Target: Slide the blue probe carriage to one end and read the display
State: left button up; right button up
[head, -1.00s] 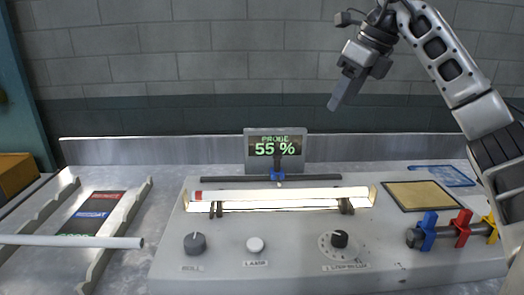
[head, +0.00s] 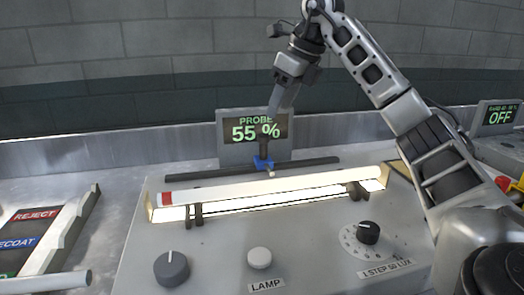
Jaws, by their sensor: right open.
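The blue probe carriage (head: 263,163) sits near the middle of a dark horizontal rail (head: 312,162), just behind a lit glass tube. The display (head: 234,152) behind it reads "PROBE 55 %" in green. My right gripper (head: 274,112) comes down from above with its fingers in front of the display's upper edge. It is open, seen side-on, with nothing visible in it. It is above the carriage and appears apart from it, though depth is hard to judge. My left gripper is out of view.
The white tube (head: 280,187) with a red end lies on two dark supports. The grey panel has a plain knob (head: 171,268), a LAMP button (head: 260,258) and a dial (head: 368,233). A second display (head: 498,118) reads "OFF". A labelled rack (head: 62,240) stands left.

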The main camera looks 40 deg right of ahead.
aim_at(265, 136)
jog(key=b+x, duration=0.1)
jog(key=x, duration=0.9)
jog(key=shift+w+f, duration=0.15)
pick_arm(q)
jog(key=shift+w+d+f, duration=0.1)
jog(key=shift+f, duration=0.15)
pick_arm(e)
jog(key=shift+w+a+f, duration=0.1)
jog(key=shift+w+f, duration=0.15)
jog(key=shift+f, duration=0.4)
